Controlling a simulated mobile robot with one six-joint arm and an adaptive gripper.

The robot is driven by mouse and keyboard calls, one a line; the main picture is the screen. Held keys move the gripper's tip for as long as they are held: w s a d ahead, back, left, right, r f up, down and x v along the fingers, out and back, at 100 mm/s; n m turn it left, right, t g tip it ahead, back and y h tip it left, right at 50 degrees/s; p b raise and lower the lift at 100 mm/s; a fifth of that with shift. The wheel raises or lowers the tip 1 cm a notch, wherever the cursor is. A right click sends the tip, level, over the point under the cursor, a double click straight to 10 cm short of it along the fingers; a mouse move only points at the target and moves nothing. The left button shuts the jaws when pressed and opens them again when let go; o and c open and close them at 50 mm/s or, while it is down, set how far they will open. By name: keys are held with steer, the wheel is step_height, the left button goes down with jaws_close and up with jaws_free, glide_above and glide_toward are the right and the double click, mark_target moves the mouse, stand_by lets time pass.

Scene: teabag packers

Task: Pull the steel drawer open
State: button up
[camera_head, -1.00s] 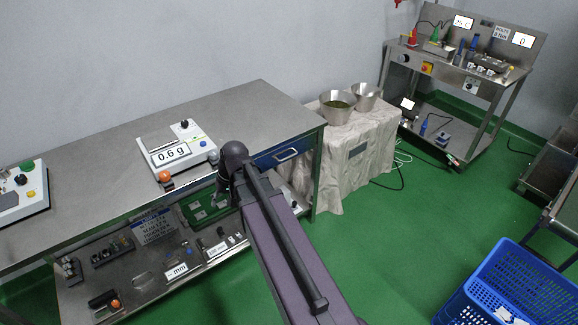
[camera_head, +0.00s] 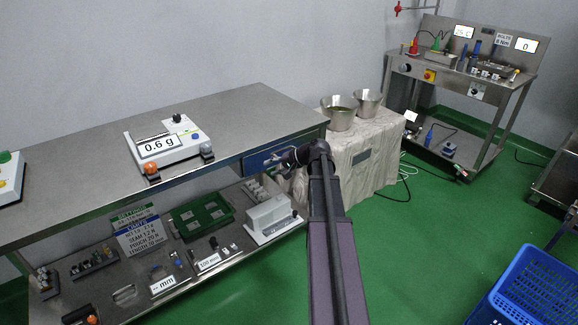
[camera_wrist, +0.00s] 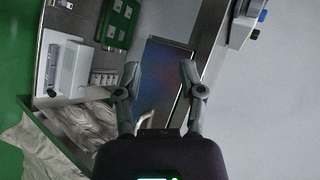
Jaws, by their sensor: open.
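The steel drawer (camera_head: 254,164) has a blue front and sits under the right end of the steel table. It looks shut. In the wrist view its blue front (camera_wrist: 165,62) shows between and beyond the fingers. A pale curved bar, which looks like its handle (camera_wrist: 148,117), shows low between the fingers. My gripper (camera_wrist: 160,73) is open and empty, with its two fingers spread apart. In the head view my gripper (camera_head: 283,160) is small, close to the drawer front, and partly covers the handle. I cannot tell whether it touches.
The steel table (camera_head: 75,150) carries a scale (camera_head: 165,143) reading 0.6 g. Its lower shelf holds a green tray (camera_head: 202,215) and a white device (camera_head: 272,217). A cloth-covered stand (camera_head: 365,165) with metal bowls is close on the right. Green floor is free in front.

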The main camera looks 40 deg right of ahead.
steer(key=s+d+f+m+t+b, duration=0.1)
steer(key=d+t+b, duration=0.1)
steer(key=d, duration=0.4)
steer(key=s+d+f+m+t+b, duration=0.1)
steer(key=d+m+b, duration=0.1)
steer(key=d, duration=0.5)
steer(key=s+d+f+m+t+h+b, duration=0.1)
steer(key=d+t+b, duration=0.1)
steer(key=d+b, duration=0.2)
steer(key=d, duration=0.2)
steer(key=shift+d+t, duration=0.3)
steer(key=shift+d, duration=0.1)
steer(key=shift+w, duration=0.1)
steer(key=b+x, duration=0.2)
steer(key=x, duration=1.1)
steer(key=shift+w+a+f+b, duration=0.1)
steer(key=shift+w+f+b, duration=0.15)
steer(key=shift+w+b, duration=0.05)
jaws_close()
